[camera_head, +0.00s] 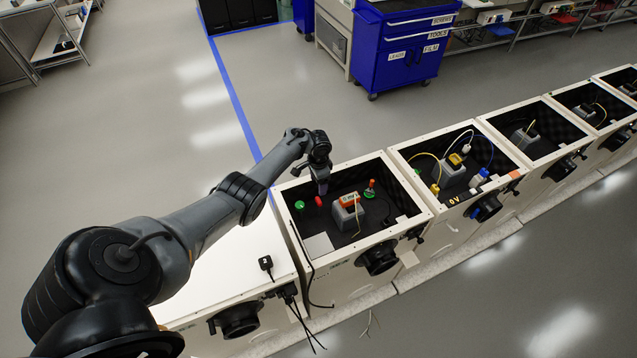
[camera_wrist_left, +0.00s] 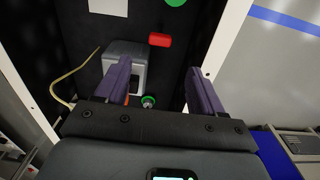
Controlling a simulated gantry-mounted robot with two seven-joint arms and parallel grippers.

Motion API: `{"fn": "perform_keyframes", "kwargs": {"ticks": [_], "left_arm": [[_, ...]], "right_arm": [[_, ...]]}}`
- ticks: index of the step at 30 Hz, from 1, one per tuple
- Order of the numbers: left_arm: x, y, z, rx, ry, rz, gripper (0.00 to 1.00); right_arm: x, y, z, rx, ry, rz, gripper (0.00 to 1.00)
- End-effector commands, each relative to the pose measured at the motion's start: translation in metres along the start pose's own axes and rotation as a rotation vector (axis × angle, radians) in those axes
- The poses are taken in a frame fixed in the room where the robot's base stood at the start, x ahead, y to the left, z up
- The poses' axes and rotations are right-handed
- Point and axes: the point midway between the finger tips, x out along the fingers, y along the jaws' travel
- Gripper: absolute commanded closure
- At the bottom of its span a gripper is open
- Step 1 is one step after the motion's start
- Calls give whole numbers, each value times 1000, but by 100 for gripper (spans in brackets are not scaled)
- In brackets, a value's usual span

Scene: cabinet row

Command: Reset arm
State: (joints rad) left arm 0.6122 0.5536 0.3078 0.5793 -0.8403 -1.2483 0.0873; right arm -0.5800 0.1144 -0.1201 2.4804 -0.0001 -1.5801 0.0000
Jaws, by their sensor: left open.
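My left arm reaches in from the lower left. Its gripper (camera_head: 322,186) is over the left part of the open white cabinet box (camera_head: 425,212), pointing down. In the left wrist view the two purple fingers of the gripper (camera_wrist_left: 158,78) are spread apart with nothing held between them. Below them are a grey block (camera_wrist_left: 128,47), a red cylinder (camera_wrist_left: 160,40) and a green-ringed connector (camera_wrist_left: 148,101). In the head view a grey device with an orange top (camera_head: 348,210) stands inside the box. My right gripper is not in view.
A green round piece (camera_head: 299,204) and a red piece (camera_head: 319,201) sit near the gripper. The box walls rise around it. More open boxes (camera_head: 462,165) continue rightward. A closed white top (camera_head: 225,265) lies beneath my arm. A blue tool cart (camera_head: 405,55) stands behind.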

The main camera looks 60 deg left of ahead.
Motion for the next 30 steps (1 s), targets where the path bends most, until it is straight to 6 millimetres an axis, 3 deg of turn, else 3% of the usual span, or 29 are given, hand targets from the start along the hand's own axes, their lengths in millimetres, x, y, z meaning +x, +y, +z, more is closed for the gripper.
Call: {"fn": "perform_keyframes", "kwargs": {"ticks": [11, 17, 20, 23, 30], "left_arm": [[3, 1, 1, 6, -7, -21, 32], [16, 16, 6, 45, -26, -129, 32], [23, 39, 10, 78, -25, -200, 32], [27, 76, 17, 115, -10, -258, 32], [14, 197, 51, 165, 86, -291, 32]], "right_arm": [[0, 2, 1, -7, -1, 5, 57], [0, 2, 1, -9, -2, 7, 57], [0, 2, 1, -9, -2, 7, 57], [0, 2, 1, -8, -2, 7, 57], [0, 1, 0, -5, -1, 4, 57]]}}
